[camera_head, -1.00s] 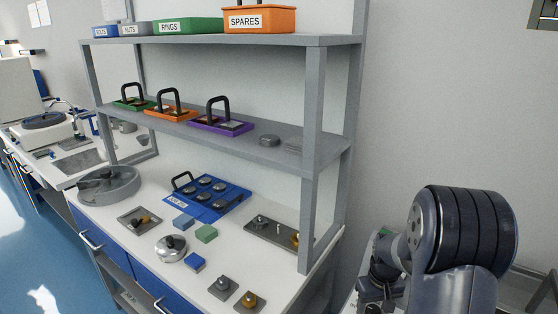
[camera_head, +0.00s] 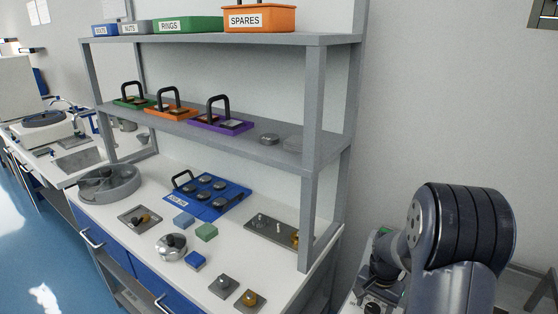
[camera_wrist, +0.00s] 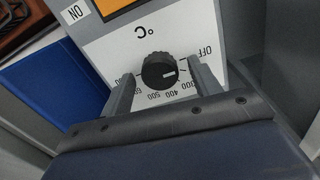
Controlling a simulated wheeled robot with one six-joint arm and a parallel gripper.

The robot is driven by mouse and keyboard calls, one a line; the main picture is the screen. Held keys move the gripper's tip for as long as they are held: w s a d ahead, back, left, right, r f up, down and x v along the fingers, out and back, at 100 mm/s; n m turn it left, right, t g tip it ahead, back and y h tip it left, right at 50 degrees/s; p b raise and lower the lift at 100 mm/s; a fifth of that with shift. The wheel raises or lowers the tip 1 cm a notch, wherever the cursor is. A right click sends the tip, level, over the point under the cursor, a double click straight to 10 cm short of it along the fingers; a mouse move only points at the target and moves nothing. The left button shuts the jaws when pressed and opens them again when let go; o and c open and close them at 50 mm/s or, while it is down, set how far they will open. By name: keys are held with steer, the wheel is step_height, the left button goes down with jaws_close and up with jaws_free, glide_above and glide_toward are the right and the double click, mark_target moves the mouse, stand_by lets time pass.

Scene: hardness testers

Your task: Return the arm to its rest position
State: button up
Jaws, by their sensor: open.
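In the wrist view my gripper (camera_wrist: 160,72) is open, its two grey fingers apart. A black dial knob (camera_wrist: 159,71) with a white pointer line lies between the fingers as seen from the wrist. I cannot tell whether either finger touches it. The knob sits on a white panel (camera_wrist: 110,52) printed with °C, OFF and several numbers. In the head view my dark arm fills the lower right, bent, with its outer part beside the bench's right end. My fingertips cannot be made out there.
A workbench (camera_head: 140,222) with a grey shelf unit (camera_head: 312,160) stands left of my arm. Its top holds a blue tray (camera_head: 228,203), small blocks and metal parts. An orange SPARES bin (camera_head: 259,18) is on the top shelf. Bare wall lies behind my arm.

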steer(key=m, duration=0.5)
steer(key=shift+m, duration=0.4)
steer(key=shift+r, duration=1.05)
steer(key=shift+r, duration=0.1)
